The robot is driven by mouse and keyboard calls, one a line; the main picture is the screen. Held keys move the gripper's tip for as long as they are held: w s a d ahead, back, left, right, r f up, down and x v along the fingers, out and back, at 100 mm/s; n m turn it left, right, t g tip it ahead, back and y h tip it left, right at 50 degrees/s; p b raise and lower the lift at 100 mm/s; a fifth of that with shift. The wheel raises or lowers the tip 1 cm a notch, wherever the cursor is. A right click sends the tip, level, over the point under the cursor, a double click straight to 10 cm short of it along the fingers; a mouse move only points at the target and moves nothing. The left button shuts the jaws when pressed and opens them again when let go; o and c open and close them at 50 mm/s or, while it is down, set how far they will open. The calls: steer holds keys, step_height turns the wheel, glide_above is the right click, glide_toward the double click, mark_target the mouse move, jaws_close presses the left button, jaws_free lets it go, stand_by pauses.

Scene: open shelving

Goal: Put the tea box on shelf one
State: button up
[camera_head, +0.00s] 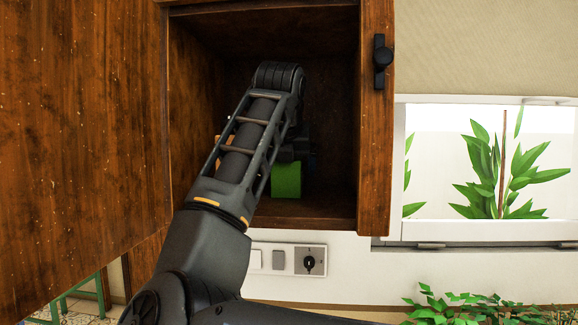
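A green box (286,181), which appears to be the tea box, is inside an open wooden cabinet (325,214), just above its floor. Its upper part is hidden behind my gripper and arm. My gripper (292,155) is inside the cabinet, right at the top of the green box. Its fingers are dark and mostly hidden, so I cannot tell whether they are open or shut on the box, or whether the box rests on the cabinet floor.
The cabinet's side walls stand close on both sides of my arm. A wooden door (80,130) fills the left, and a narrow wooden panel with a black handle (382,60) is on the right. Below are a wall switch plate (310,261) and a leafy plant (470,305). A window is at right.

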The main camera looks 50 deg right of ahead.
steer(key=shift+r, duration=0.2)
steer(key=b+v, duration=0.2)
steer(key=v, duration=0.5)
steer(key=shift+a, duration=0.15)
steer(key=shift+s, duration=0.1)
